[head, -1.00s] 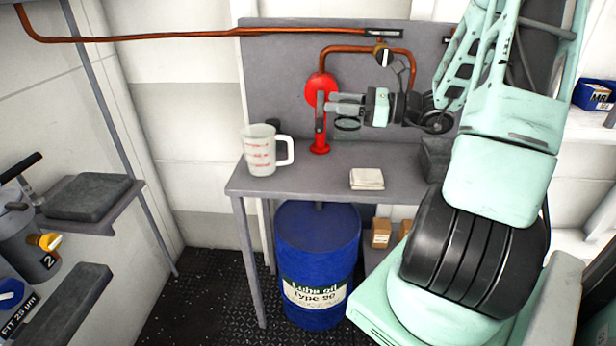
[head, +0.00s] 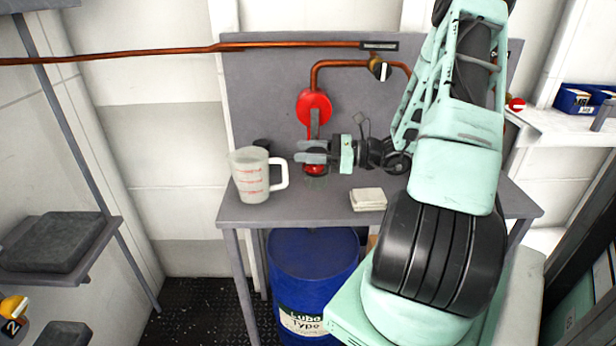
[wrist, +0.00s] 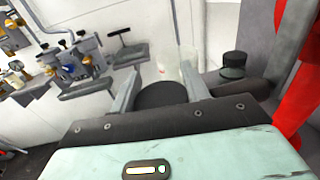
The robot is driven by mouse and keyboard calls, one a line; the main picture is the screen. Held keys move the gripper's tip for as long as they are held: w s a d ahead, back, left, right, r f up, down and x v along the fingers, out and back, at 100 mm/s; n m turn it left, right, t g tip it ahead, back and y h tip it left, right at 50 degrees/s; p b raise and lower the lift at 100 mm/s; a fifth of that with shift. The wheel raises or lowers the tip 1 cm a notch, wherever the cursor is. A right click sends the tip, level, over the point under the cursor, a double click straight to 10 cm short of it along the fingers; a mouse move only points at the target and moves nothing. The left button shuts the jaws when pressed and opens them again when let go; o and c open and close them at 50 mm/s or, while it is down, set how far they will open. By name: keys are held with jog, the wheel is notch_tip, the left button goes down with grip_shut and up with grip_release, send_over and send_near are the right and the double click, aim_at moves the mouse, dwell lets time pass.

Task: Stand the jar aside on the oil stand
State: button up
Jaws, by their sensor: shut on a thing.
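My gripper (head: 309,152) is over the grey oil stand (head: 298,207), in front of the red pump. It is shut on the jar, whose clear body (head: 316,182) shows faintly below the fingers in the head view. In the wrist view a dark round top of the jar (wrist: 161,96) sits between the two fingers. The jar looks upright. I cannot tell whether its bottom touches the stand top.
A white measuring jug (head: 252,178) stands left of my gripper, with a black-topped thing (head: 262,144) behind it. A folded cloth (head: 368,199) lies to the right. The red pump (head: 314,107) is close behind. The front middle of the stand is clear. A blue drum (head: 312,262) stands below.

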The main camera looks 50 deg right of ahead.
aim_at(308, 175)
jog(key=shift+f, duration=3.2)
jog(key=shift+f, duration=0.15)
jog(key=o, duration=1.3)
jog(key=shift+o, duration=0.2)
jog(key=shift+s, duration=0.15)
jog(key=b+v, duration=0.2)
jog(key=v, duration=0.9)
jog(key=shift+s+d, duration=0.25)
jog(key=shift+s, duration=0.05)
jog(key=shift+s, duration=0.1)
